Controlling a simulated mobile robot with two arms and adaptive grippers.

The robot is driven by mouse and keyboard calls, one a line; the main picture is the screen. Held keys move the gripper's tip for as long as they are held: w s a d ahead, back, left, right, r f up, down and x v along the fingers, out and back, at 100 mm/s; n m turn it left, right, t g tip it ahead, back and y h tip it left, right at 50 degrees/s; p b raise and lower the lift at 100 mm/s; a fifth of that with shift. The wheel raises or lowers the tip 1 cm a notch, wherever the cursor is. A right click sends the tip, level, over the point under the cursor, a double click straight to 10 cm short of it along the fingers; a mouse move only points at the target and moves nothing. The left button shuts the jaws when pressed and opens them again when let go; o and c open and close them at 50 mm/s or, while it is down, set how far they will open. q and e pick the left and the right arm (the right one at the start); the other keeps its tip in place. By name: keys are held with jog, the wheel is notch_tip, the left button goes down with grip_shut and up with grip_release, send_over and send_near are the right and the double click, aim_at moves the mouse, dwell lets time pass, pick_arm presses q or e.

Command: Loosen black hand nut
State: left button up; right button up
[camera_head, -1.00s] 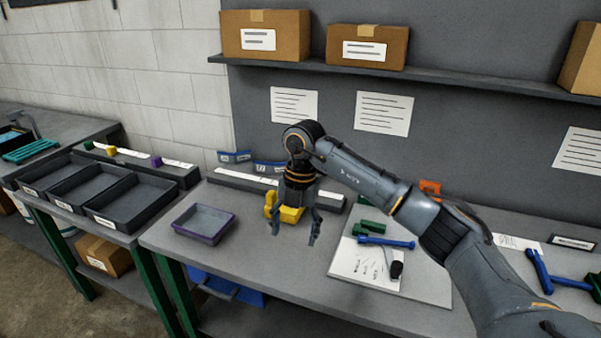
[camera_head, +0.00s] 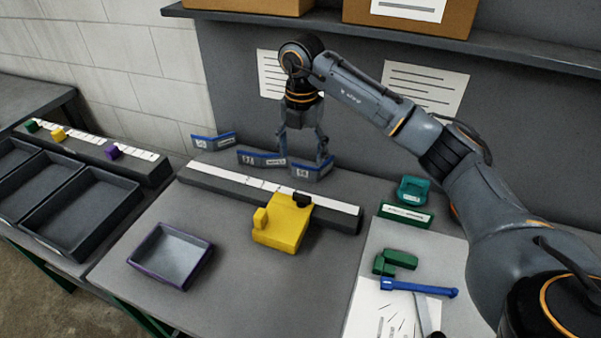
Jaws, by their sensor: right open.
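A small black knob (camera_head: 302,198), which looks like the black hand nut, sits at the upper right edge of a yellow block (camera_head: 283,225) on the bench. Whether the knob is tight or loose cannot be told. My right gripper (camera_head: 302,149) is open and empty, fingers pointing down. It shows behind the yellow block and above the knob in the picture, apart from both, near the blue-edged tag cards (camera_head: 262,158). My left gripper is not in view.
A long strip rail (camera_head: 215,180) runs behind the yellow block. A purple-rimmed tray (camera_head: 150,275) stands at the front left. Green parts (camera_head: 394,262) and a blue tool (camera_head: 420,289) lie at the right. The bench between tray and block is clear.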

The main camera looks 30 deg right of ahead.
aim_at(302, 195)
notch_tip(302, 195, down, 13)
jog(key=p, duration=0.3)
jog(key=shift+d+r, duration=0.1)
jog(key=shift+r, duration=0.05)
jog(key=shift+f, duration=0.5)
jog(key=c, duration=1.2)
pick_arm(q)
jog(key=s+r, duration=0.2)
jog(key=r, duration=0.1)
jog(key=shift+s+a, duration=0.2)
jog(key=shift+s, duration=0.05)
pick_arm(e)
jog(key=shift+o, duration=0.2)
